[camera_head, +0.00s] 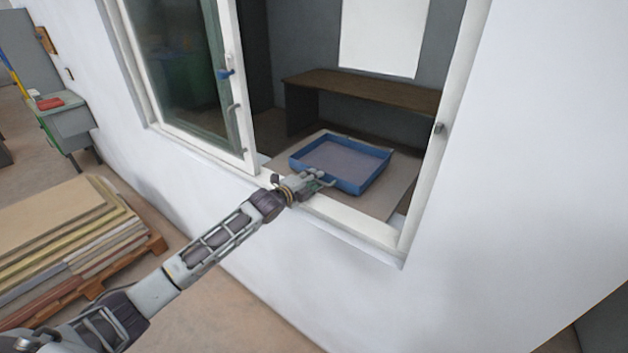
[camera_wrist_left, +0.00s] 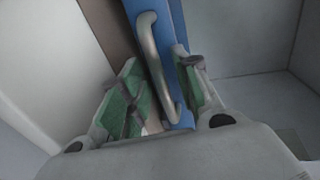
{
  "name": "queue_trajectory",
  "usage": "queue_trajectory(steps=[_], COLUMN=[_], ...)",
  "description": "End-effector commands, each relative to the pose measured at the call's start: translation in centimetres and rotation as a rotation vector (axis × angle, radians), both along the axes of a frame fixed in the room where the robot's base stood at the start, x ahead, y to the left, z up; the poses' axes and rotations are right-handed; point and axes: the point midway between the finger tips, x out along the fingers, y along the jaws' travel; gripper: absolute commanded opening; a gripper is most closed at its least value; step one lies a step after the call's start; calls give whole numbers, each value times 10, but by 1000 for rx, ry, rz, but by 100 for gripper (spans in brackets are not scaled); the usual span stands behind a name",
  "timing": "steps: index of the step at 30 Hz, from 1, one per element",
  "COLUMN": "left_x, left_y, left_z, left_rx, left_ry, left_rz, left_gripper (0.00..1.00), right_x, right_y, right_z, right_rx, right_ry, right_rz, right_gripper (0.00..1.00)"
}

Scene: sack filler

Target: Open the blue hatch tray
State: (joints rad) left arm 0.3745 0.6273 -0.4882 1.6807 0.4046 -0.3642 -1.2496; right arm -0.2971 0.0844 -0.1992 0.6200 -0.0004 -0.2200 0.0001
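The blue hatch tray (camera_head: 364,186) lies inside the window opening, just behind the sill, in the head view. It is a shallow open box and looks empty. In the left wrist view its blue front (camera_wrist_left: 138,12) carries a curved grey metal handle (camera_wrist_left: 150,45). My left gripper (camera_head: 318,180) reaches over the sill to the tray's near side. In the left wrist view the gripper (camera_wrist_left: 163,92) is open, with its green-padded fingers apart on either side of the handle's lower end. I cannot tell whether either finger touches the handle. My right gripper is not in view.
The white window frame (camera_head: 415,215) and its sill (camera_head: 345,215) bound the opening. A glazed window panel (camera_head: 185,70) stands at its left. A dark brown shelf (camera_head: 370,88) is behind the tray. Stacked boards (camera_head: 60,230) lie on the floor at left.

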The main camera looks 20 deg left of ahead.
Motion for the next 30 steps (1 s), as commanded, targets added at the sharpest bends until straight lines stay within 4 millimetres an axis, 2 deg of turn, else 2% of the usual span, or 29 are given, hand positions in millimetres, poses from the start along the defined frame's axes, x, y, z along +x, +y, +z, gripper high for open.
queue_trajectory(steps=[13, 21, 30], left_x=[4, 4, 4], left_y=[-2, -2, -2], left_z=[-1, -1, -1], left_rx=[1, 1, 1], left_ry=[0, 0, 1], left_rz=[0, 0, 0], left_gripper=[32, 0, 0], right_x=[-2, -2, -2], right_y=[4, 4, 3], right_z=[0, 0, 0], right_rx=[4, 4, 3], right_ry=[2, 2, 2], right_rz=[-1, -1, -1], right_gripper=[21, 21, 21])
